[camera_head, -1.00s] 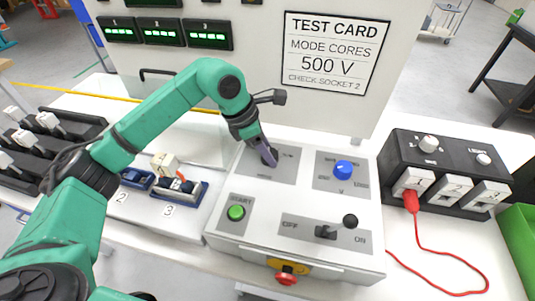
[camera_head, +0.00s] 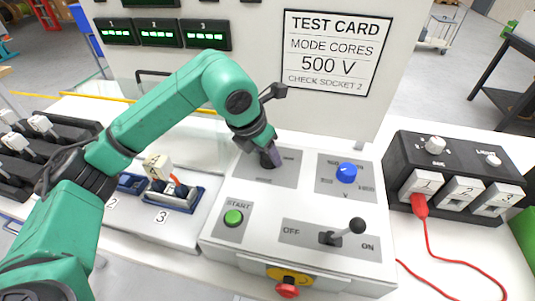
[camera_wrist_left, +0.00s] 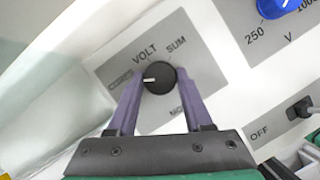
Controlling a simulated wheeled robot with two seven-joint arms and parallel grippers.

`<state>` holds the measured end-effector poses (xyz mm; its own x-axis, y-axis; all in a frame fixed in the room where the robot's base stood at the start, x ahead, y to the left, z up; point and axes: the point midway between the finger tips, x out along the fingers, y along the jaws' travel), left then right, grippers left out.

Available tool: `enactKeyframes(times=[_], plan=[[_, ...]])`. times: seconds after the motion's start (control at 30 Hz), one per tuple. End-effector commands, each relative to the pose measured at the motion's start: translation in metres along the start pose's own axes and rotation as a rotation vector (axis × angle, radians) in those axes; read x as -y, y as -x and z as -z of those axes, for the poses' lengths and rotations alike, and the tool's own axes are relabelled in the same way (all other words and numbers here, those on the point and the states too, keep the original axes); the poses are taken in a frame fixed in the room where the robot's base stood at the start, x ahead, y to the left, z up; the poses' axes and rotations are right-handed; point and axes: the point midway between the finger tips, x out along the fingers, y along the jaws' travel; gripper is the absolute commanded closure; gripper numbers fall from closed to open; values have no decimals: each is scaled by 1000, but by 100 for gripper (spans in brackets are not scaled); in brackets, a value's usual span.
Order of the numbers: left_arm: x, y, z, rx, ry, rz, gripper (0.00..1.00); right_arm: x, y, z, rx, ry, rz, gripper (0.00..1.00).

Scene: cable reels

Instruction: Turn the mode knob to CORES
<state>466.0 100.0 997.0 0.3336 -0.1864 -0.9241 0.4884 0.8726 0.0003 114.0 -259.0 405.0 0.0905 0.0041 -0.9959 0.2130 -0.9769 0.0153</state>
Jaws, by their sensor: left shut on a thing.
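The mode knob (camera_wrist_left: 160,78) is round and black on a grey plate on the white console. In the left wrist view its white pointer line points left, toward a small dark label (camera_wrist_left: 120,78) that is too blurred to read. VOLT and SUM are printed above the knob. My left gripper (camera_wrist_left: 160,88) has its two purple fingers on either side of the knob and is shut on it. In the head view the left gripper (camera_head: 271,158) partly hides the knob. The test card (camera_head: 336,50) reads MODE CORES, 500 V, CHECK SOCKET 2. My right gripper is not in view.
To the right are a blue voltage knob (camera_head: 346,173) and an OFF/ON lever (camera_head: 345,232). A green START button (camera_head: 233,217) and red stop button (camera_head: 288,288) are at the front. A black socket box (camera_head: 455,175) with a red cable (camera_head: 430,245) stands right.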

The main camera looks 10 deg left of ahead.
Motion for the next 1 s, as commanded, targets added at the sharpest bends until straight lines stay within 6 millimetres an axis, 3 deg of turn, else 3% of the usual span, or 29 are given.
enactKeyframes(times=[0.37, 0.4, 0.47, 0.83, 1.0], plan=[[-1, 2, -2, 5, 8, -4, 100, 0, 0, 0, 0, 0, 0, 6], [-1, 2, -2, 5, 8, -4, 38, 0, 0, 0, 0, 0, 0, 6], [-1, 1, -1, 5, 7, -4, 19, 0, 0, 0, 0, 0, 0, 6], [0, 4, -1, 2, 6, -2, 19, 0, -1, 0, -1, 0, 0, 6], [0, 27, -1, 6, 5, -3, 19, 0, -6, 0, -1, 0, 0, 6]])
